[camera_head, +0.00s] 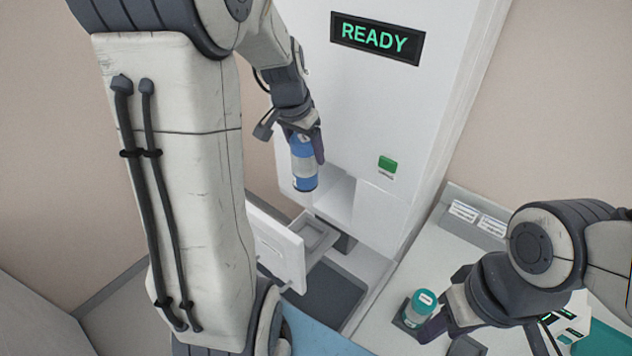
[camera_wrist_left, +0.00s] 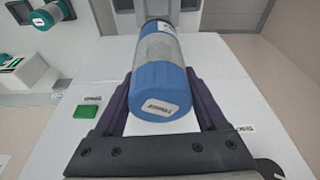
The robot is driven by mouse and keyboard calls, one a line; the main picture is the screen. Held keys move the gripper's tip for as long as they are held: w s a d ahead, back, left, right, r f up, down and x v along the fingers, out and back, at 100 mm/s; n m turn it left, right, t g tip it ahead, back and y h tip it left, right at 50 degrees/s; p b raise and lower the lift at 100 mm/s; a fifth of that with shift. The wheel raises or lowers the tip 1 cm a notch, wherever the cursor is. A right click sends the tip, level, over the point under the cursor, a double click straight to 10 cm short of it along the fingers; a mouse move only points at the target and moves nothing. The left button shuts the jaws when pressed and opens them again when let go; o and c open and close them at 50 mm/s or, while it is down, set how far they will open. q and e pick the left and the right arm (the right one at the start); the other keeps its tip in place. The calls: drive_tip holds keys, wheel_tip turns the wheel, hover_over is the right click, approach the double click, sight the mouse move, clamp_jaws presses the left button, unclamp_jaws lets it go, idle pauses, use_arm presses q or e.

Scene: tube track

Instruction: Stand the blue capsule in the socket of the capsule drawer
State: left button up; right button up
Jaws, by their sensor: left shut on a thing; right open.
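The blue capsule (camera_head: 303,176) has blue ends and a clear grey middle. My left gripper (camera_head: 303,140) is shut on it and holds it in the air in front of the white machine. It also shows between the fingers in the left wrist view (camera_wrist_left: 160,85). The capsule drawer (camera_head: 278,246) is pulled out of the machine below and its tray is open on top. The capsule is above the drawer, apart from it. The socket inside cannot be made out clearly. My right gripper (camera_head: 434,318) is open, low at the right, beside a teal capsule.
The teal capsule (camera_head: 424,302) stands on a dark holder on the white counter and also shows in the left wrist view (camera_wrist_left: 47,16). The machine carries a READY display (camera_head: 376,39) and a green button (camera_head: 387,164). A dark mat (camera_head: 333,296) lies beside the drawer.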

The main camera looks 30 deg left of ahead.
use_arm(q)
drive_tip(key=shift+w+f+b, duration=0.25)
drive_tip(key=shift+w+f, duration=0.05)
drive_tip(key=shift+f, duration=0.2)
drive_tip(key=shift+w+f+b, duration=0.25)
drive_tip(key=shift+f, duration=0.2)
wheel_tip(320, 180, down, 17)
drive_tip(key=b, duration=1)
drive_tip(key=shift+s, duration=0.2)
use_arm(e)
wheel_tip(320, 180, down, 11)
drive_tip(key=shift+w, duration=0.4)
use_arm(q)
drive_tip(key=shift+s+f+b, duration=0.1)
drive_tip(key=shift+f+b, duration=0.1)
drive_tip(key=shift+b, duration=0.2)
use_arm(e)
drive_tip(key=shift+f, duration=0.4)
use_arm(q)
drive_tip(key=shift+f, duration=0.15)
use_arm(e)
drive_tip(key=shift+f, duration=0.15)
use_arm(q)
drive_tip(key=shift+f+b, duration=0.45)
drive_tip(key=shift+b, duration=0.2)
use_arm(e)
drive_tip(key=shift+f, duration=0.5)
